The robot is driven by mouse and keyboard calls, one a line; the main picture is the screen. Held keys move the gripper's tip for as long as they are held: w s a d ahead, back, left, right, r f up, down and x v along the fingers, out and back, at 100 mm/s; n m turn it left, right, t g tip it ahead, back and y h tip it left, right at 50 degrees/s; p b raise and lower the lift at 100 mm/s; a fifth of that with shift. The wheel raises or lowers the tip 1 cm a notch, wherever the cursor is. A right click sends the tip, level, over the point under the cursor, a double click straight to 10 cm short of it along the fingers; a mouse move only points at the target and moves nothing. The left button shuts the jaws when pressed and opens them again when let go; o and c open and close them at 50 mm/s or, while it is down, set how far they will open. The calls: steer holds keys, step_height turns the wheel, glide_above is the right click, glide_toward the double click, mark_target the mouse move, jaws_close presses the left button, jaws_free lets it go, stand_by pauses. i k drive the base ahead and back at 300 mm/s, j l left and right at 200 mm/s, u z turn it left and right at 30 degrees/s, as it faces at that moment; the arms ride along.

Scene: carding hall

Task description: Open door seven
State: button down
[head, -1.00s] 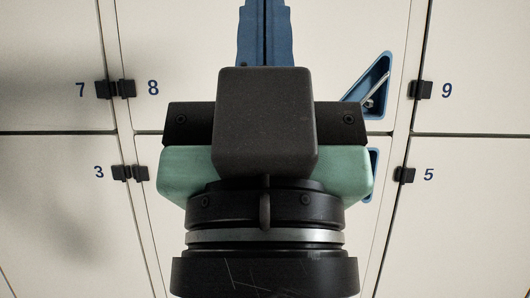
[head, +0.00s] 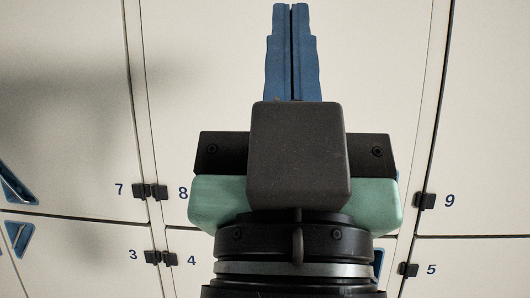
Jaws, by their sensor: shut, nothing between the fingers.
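Door seven (head: 65,100) is the pale panel at upper left in the head view, marked with a dark 7 near its lower right corner. It looks closed, flush with its neighbours. A blue triangular recess (head: 14,186) with a light metal pull sits at its lower left, partly cut off by the picture's edge. My gripper (head: 291,10) is at upper middle, in front of door eight (head: 190,70). Its blue fingers are together and empty, pointing up in the picture, well right of door seven's recess.
Door three (head: 70,262), with its own blue recess (head: 19,238), lies below door seven. Dark hinges (head: 140,191) stand between doors seven and eight. Door nine (head: 485,120) is at right, door five (head: 480,270) below it. My gripper's body hides much of doors eight and four.

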mark_target(68, 144)
steer(key=i+j, duration=0.2)
steer(key=j, duration=0.2)
steer(key=i+j, duration=0.15)
steer(key=j, duration=0.2)
steer(key=i+j, duration=0.2)
steer(key=j, duration=0.2)
steer(key=i+j, duration=0.15)
steer(key=j, duration=0.2)
steer(key=i+j+u, duration=0.1)
steer(key=j, duration=0.3)
steer(key=i+j, duration=0.3)
